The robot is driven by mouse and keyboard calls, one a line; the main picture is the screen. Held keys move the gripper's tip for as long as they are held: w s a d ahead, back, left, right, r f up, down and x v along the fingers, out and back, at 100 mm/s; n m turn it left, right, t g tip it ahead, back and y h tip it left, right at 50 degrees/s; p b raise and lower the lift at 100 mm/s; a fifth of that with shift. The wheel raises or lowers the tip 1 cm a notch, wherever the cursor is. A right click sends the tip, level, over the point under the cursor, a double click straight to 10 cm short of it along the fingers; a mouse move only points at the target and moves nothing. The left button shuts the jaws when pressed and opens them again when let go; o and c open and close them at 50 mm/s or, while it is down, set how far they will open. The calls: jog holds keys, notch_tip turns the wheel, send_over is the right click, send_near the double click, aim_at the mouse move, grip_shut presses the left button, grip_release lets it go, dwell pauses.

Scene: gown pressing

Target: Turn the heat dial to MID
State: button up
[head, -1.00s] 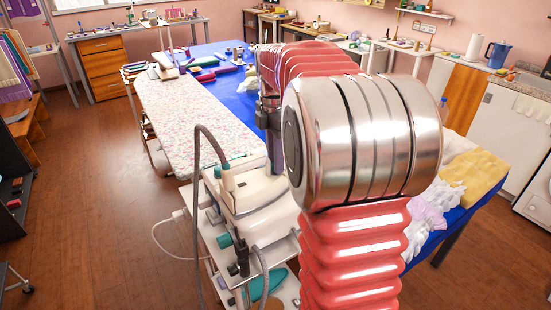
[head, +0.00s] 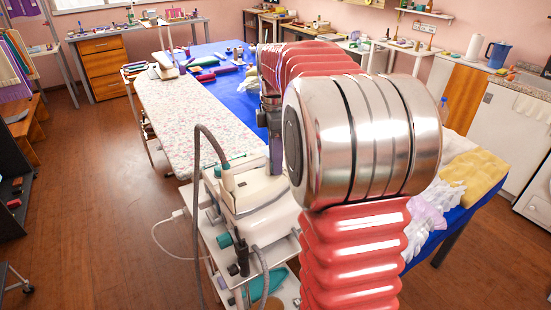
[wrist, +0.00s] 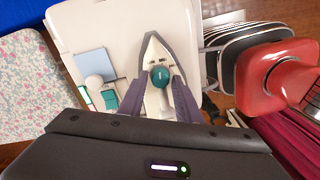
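The white steam station (head: 262,203) stands on a trolley below my arm; its white top (wrist: 75,25) fills much of the wrist view. A round teal knob (wrist: 160,76), which looks like the heat dial, sits on it with a pale piece below. Its markings are too small to read. My gripper (wrist: 161,84) is over the station, with its grey fingers apart on either side of the knob. A small gap seems to show on both sides; contact is not clear. In the head view my gripper (head: 275,152) is partly hidden by my arm.
A red object (wrist: 275,80) stands close on the right. A floral ironing board (head: 190,120) and blue table (head: 235,100) lie beyond. A hose (head: 196,200) rises beside the station.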

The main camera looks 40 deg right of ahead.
jog(key=shift+o, duration=1)
notch_tip(320, 180, up, 14)
jog(key=shift+w+f, duration=0.15)
jog(key=shift+w, duration=0.1)
jog(key=s+a+f+m+t, duration=0.35)
jog(key=s+a+m, duration=0.4)
jog(key=a, duration=0.65)
jog(key=s+a+f+m+t, duration=0.2)
jog(key=s+a+f+m, duration=0.3)
jog(key=s+a+f, duration=0.3)
jog(key=s+f, duration=0.3)
jog(key=shift+a+f+m, duration=0.25)
jog(key=shift+a+m, duration=0.05)
jog(key=shift+m, duration=0.05)
